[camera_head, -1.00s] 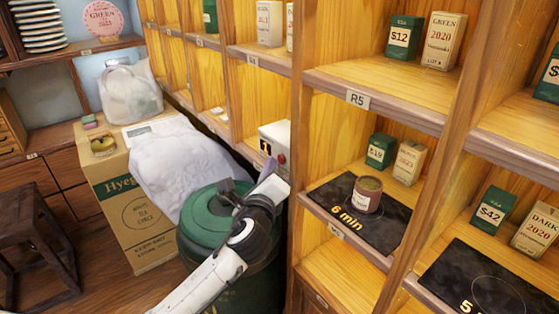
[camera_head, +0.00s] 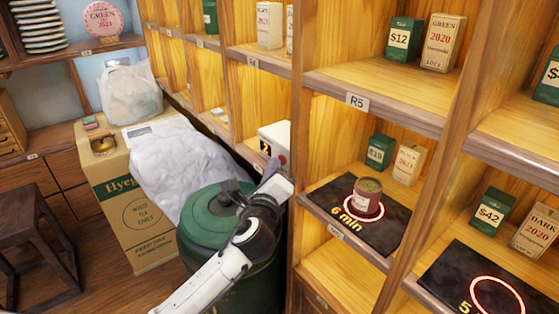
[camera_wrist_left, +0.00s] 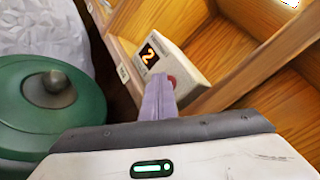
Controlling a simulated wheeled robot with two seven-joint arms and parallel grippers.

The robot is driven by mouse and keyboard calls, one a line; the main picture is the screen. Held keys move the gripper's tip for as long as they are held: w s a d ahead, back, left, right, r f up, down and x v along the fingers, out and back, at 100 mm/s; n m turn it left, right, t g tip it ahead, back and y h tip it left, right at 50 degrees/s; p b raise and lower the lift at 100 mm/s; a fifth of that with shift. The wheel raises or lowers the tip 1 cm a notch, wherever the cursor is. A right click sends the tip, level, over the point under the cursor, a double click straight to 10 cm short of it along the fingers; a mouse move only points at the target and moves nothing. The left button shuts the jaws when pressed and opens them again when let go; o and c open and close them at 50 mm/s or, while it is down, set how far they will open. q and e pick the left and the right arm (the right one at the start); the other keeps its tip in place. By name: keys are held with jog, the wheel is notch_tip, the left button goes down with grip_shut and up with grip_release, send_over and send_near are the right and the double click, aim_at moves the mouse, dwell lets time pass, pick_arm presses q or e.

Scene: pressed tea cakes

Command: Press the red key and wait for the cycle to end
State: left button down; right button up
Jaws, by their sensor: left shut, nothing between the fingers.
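The white box (camera_head: 272,140) with a small dark display stands at the shelf edge. Its red key (camera_head: 282,159) is on the face toward me, partly covered in the left wrist view (camera_wrist_left: 172,83). The orange display (camera_wrist_left: 151,53) reads 2. My left gripper (camera_head: 272,168) is shut and empty, with its fingertips just in front of the box. In the left wrist view the fingertips (camera_wrist_left: 159,82) overlap the left side of the red key; I cannot tell whether they touch it. My right gripper is not in view.
A green lidded bin (camera_head: 205,215) stands below my left arm. A tin (camera_head: 368,192) sits on a dark "6 min" plate (camera_head: 385,230) with a glowing ring. Another dark plate (camera_head: 450,272) shows a glowing ring. Shelf posts and boxed teas are close on the right.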

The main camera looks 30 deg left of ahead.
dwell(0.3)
pick_arm(q)
jog(key=shift+s+a+p, duration=0.15)
jog(key=shift+s+p, duration=0.25)
jog(key=s+a+p, duration=0.2)
jog(key=s, duration=0.3)
jog(key=shift+s+a, duration=0.15)
jog(key=shift+s, duration=0.15)
dwell(0.8)
